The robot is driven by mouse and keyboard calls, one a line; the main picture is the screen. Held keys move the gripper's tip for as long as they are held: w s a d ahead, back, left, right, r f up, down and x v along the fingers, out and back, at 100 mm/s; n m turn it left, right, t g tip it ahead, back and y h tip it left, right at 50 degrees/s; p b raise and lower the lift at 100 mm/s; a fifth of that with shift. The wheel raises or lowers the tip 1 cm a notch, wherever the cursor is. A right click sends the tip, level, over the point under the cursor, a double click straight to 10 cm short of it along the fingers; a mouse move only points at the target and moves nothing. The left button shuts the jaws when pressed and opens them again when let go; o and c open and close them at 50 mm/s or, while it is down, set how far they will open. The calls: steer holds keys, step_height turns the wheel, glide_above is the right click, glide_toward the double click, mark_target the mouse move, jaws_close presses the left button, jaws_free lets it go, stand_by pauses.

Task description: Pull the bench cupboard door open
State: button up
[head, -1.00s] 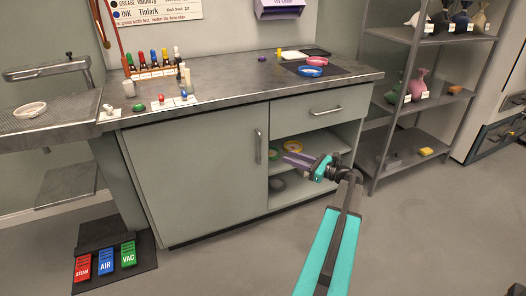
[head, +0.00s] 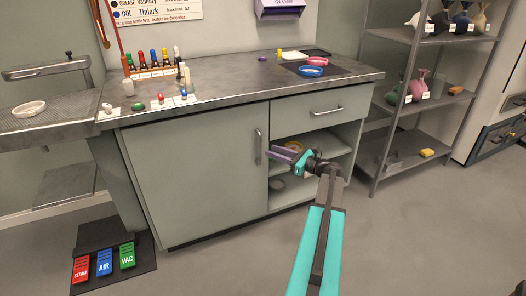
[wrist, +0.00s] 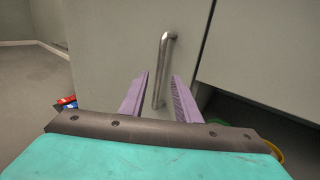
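The bench cupboard door (head: 195,170) is a grey-green panel under the bench and looks shut. Its upright metal bar handle (head: 258,147) is near the door's right edge. My gripper (head: 269,154) has purple fingers and is just right of the handle in the head view. In the wrist view the handle (wrist: 162,68) shows between the two spread fingers (wrist: 160,78), with its lower end reaching down between them. The gripper is open. I see no finger touching the handle, and how far the handle lies between the fingertips is hard to tell.
Open shelves (head: 310,148) with rings on them are right of the door, below a drawer (head: 307,105). A metal rack (head: 410,100) stands further right. Coloured pedals (head: 105,262) lie on a floor mat at left. The floor before the door is clear.

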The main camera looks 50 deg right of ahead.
mark_target(264, 148)
steer(key=shift+b+x, duration=0.45)
steer(key=shift+x, duration=2.45)
jaws_close()
steer(key=shift+a, duration=0.1)
